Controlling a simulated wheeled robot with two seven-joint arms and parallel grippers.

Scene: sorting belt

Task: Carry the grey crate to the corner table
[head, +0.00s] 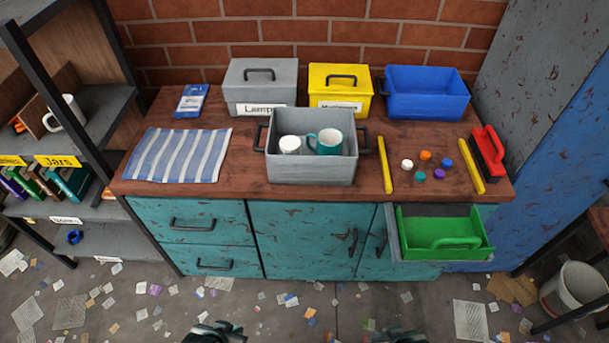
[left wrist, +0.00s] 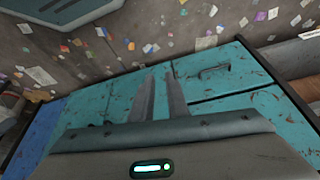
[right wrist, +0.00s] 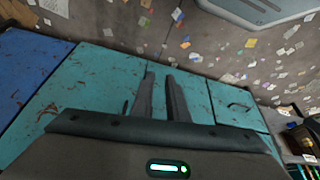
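The grey crate (head: 311,172) stands upright on the brown worktop (head: 250,195), near its front edge. It is open-topped, with a black handle at its left end (head: 260,137) and another at its right end (head: 364,139). A white-lidded jar (head: 290,145) and a teal mug (head: 326,142) are inside it. My left gripper (head: 225,328) and right gripper (head: 400,335) are low at the bottom edge of the head view, apart from the crate. In the left wrist view (left wrist: 160,95) and right wrist view (right wrist: 160,95), the fingers are apart and empty. I cannot identify the corner table.
A grey lidded box (head: 261,90), yellow box (head: 340,87) and blue bin (head: 428,95) stand behind the crate. A striped cloth (head: 178,155) lies left; yellow sticks and caps lie right. An open drawer with a green tray (head: 440,235) juts out. Papers litter the floor.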

